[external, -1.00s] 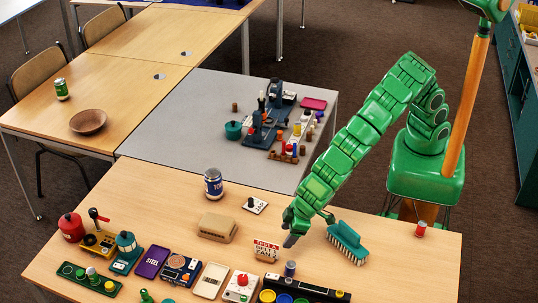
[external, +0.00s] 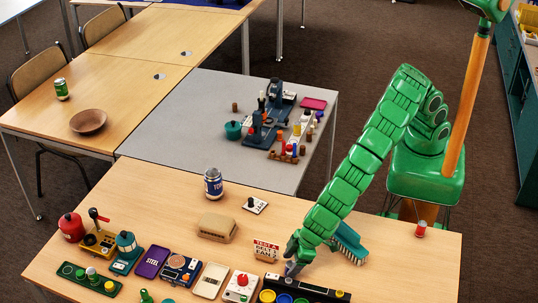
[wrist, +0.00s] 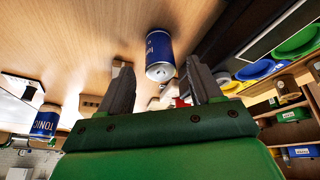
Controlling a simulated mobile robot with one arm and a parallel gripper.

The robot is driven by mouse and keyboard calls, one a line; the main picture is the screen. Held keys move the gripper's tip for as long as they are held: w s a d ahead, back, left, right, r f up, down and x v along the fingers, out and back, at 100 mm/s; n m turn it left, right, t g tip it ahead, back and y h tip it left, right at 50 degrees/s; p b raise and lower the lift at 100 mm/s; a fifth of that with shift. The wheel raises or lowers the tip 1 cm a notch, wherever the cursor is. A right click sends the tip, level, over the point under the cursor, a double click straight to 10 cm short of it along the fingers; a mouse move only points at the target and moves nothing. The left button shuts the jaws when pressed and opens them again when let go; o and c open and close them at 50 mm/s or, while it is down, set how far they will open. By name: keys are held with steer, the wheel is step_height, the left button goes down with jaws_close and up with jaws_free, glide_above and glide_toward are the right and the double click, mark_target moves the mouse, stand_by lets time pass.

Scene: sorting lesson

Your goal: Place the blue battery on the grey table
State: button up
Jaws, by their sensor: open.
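The blue battery is a small dark-blue cylinder with a lighter end. It stands on the near wooden table, and in the wrist view the battery (wrist: 159,55) appears just beyond and between the fingertips. My gripper (external: 291,266) is low over the near table at the battery, which it mostly hides in the external view. In the wrist view, my gripper (wrist: 160,80) has its two fingers apart, with nothing held. The grey table (external: 190,105) lies behind the near wooden table, with its left part bare.
A row of coloured cups (external: 285,297) in a dark holder lies close in front of my gripper. A teal brush (external: 347,243) is right of it and a sign block (external: 265,250) left. A blue TONIC can (external: 213,184) stands farther back. Grey table clutter (external: 266,125) fills its right part.

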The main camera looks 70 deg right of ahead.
mark_target(291, 264)
steer(key=shift+x, duration=1.05)
steer(key=shift+w+a+f, duration=0.1)
steer(key=shift+a+f, duration=0.05)
steer(key=shift+f, duration=0.6)
jaws_close()
steer(key=shift+r, duration=0.5)
step_height(291, 264, up, 2)
steer(key=s+d+r, duration=0.7)
steer(key=d+r, duration=0.3)
steer(key=d, duration=0.2)
